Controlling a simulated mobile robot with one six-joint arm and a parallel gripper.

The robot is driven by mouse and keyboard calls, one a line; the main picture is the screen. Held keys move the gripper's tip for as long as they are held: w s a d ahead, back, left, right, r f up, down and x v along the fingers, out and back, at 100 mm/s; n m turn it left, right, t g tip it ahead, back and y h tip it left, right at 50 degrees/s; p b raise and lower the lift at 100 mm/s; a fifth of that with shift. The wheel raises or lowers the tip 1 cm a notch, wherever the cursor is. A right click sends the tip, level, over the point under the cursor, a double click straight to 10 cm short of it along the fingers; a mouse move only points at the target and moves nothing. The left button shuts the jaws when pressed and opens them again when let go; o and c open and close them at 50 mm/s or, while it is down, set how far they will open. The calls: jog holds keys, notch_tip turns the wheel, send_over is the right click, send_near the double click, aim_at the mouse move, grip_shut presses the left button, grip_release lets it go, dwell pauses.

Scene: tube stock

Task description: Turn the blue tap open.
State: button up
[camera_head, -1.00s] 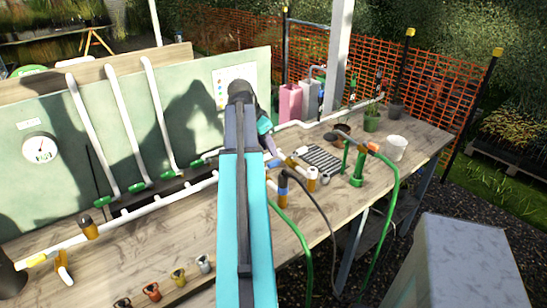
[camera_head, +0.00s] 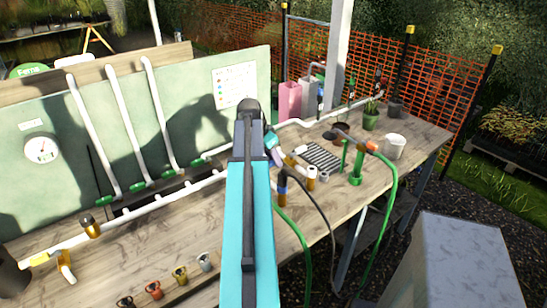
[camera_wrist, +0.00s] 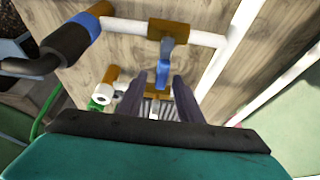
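The blue tap (camera_wrist: 163,72) shows in the wrist view as a blue lever on a grey stem, below a brass fitting (camera_wrist: 168,29) on a white pipe. My gripper (camera_wrist: 159,77) is open, with its two dark fingers apart. The blue lever appears in the gap between the fingertips; I cannot tell whether either finger touches it. In the head view my teal arm covers most of the gripper and hides the blue lever.
Green hose (camera_head: 391,205), a grey rack (camera_head: 322,157) and a white pot (camera_head: 394,146) are to the right. Several small coloured taps (camera_head: 180,275) line the bench front.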

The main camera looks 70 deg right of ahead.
grip_shut()
jog(key=shift+d, duration=0.3)
jog(key=shift+a, duration=0.3)
jog(key=shift+w, duration=0.1)
